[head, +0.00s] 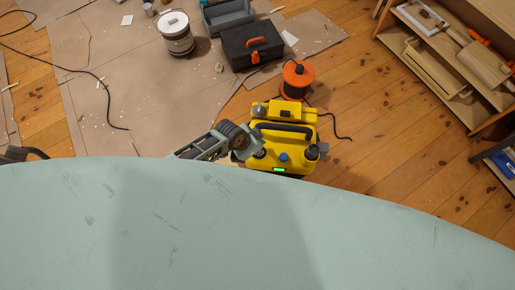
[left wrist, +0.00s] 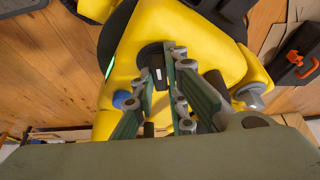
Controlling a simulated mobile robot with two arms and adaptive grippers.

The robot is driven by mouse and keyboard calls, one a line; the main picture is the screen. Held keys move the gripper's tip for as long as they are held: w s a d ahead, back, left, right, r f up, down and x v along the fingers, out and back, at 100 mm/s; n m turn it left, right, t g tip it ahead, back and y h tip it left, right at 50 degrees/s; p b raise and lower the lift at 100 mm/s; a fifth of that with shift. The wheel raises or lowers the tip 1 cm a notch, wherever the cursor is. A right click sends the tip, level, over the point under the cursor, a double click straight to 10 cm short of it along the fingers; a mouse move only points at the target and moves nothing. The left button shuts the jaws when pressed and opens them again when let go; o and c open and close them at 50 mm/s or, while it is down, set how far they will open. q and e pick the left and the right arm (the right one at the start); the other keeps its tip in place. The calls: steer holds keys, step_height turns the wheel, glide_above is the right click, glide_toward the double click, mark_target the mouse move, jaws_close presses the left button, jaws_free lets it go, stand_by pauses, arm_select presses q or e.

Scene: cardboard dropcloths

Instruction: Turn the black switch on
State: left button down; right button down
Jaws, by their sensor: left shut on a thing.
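A yellow machine (head: 290,135) with a black carry handle stands on the floor; it fills much of the left wrist view (left wrist: 185,35). The black switch (left wrist: 152,62), a round dial with a small white mark, is on its yellow face in the left wrist view. My left gripper (head: 251,150) reaches the machine's left side, its fingers (left wrist: 161,90) shut on the switch, partly hiding it. In the head view the gripper hides the switch. A blue knob (head: 283,157) and a lit green indicator (head: 279,169) are beside it. My right gripper is not in view.
An orange cable reel (head: 297,78) stands just behind the machine. A black toolbox (head: 252,46), a grey bin (head: 228,14) and a paint bucket (head: 176,34) stand on the cardboard (head: 120,60). A wooden shelf (head: 450,60) is at the right. Wood floor right of the machine is clear.

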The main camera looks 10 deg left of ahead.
arm_select(q)
steer(key=shift+m, duration=0.7)
steer(key=shift+h+b, duration=0.3)
steer(key=shift+b, duration=0.05)
steer(key=c, duration=1.8)
jaws_free()
steer(key=shift+g, duration=0.3)
steer(key=shift+o, duration=0.2)
steer(key=v, duration=1.2)
steer(key=shift+d, duration=0.1)
